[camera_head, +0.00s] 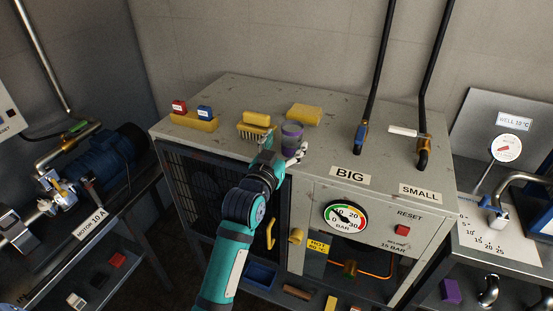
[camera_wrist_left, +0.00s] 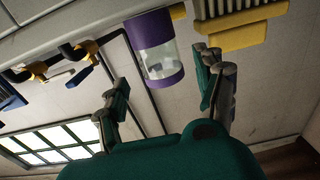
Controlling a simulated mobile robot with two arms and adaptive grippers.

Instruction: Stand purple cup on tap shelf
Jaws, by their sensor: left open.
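The purple cup (camera_head: 291,136), clear-walled with purple bands, stands on top of the grey machine cabinet. In the left wrist view the cup (camera_wrist_left: 155,48) appears between and slightly beyond the fingers, and the picture is tilted over. My left gripper (camera_head: 284,150) is open at the near side of the cup, with a finger towards either side. In the left wrist view, the fingers of the gripper (camera_wrist_left: 163,76) are spread wide and a gap shows beside the cup. A tap (camera_head: 495,205) stands over a grey surface at the right. My right gripper is not in view.
A yellow brush (camera_head: 254,130) lies just left of the cup, and a yellow sponge (camera_head: 304,114) lies behind it. A yellow holder (camera_head: 195,121) with red and blue blocks is further left. Black pipes (camera_head: 378,70) rise from the cabinet top at right.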

